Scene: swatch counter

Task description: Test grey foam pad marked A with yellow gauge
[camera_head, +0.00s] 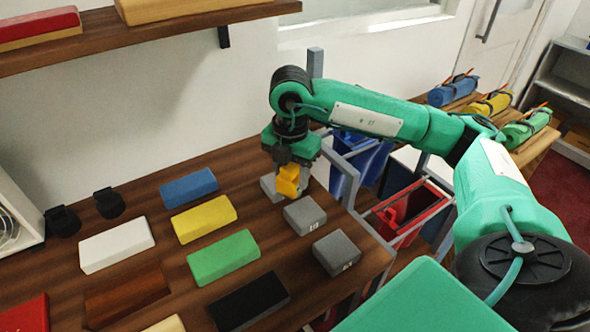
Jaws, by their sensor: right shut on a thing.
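My right gripper (291,165) points down over the far right part of the wooden counter and is shut on the yellow gauge (288,182). Three grey foam pads stand in a row near the counter's right edge. The farthest pad (269,188) is partly hidden behind the gauge; I cannot tell whether the gauge touches it. The middle pad (305,213) and the nearest pad (337,250) are uncovered. Both carry small light marks on their front faces, too small to read surely. Any mark on the farthest pad is hidden. My left gripper is not in view.
Blue (188,187), yellow (204,219), green (222,257), white (116,245) and black (249,300) blocks lie left of the pads. Red (411,211) and blue bins stand beyond the counter's right edge. A wall shelf (140,38) overhangs the back left.

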